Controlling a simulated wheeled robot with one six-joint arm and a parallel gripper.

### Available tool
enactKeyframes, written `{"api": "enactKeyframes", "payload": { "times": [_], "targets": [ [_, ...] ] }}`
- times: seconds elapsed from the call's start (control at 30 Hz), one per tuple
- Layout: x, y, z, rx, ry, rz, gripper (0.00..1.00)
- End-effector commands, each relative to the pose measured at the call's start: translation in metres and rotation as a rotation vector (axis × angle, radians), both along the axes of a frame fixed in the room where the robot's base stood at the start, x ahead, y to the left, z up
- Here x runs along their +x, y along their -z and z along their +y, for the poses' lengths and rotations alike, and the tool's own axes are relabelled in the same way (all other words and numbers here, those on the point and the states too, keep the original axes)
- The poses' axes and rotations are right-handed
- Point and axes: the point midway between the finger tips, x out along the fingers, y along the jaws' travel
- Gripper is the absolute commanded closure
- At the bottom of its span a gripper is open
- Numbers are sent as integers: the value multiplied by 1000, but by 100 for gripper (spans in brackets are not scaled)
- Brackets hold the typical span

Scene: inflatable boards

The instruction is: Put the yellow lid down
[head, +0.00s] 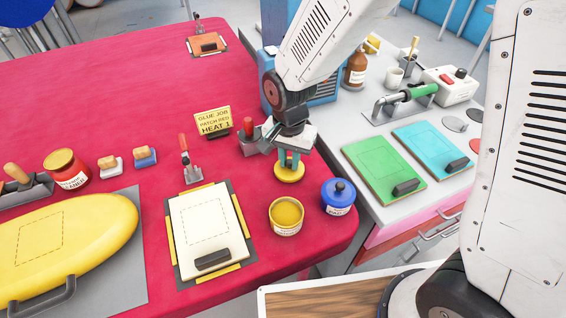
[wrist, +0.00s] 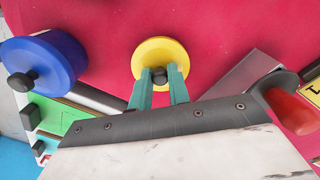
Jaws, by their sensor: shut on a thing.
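The yellow lid (head: 289,174) is a round disc with a dark knob; it also shows in the wrist view (wrist: 158,52). My gripper (head: 289,161) is shut on the lid's knob, with one green finger on each side of it in the wrist view (wrist: 159,77). The lid is level over the red table, near its right edge. I cannot tell whether it touches the cloth. The open yellow jar (head: 286,216) stands in front of the lid, with its yellow contents showing. The lid is apart from this jar.
A blue lidded jar (head: 338,196) stands right of the yellow jar, near the table's edge. A red-handled tool in a grey holder (head: 250,136) and a yellow sign (head: 213,121) stand behind left. A cream board (head: 207,230) lies to the left. Red cloth between is clear.

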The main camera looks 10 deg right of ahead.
Motion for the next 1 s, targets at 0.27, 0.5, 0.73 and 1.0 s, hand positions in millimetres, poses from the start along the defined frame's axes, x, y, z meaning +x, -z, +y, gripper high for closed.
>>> {"api": "enactKeyframes", "payload": {
  "times": [0.27, 0.5, 0.73, 1.0],
  "targets": [
    [-1, 15, 2, 0, -3, 0, 100],
    [-1, 18, 3, 0, -5, 0, 71],
    [-1, 18, 3, 0, -5, 0, 60],
    [0, 1, 4, 2, -5, -3, 60]
  ]
}}
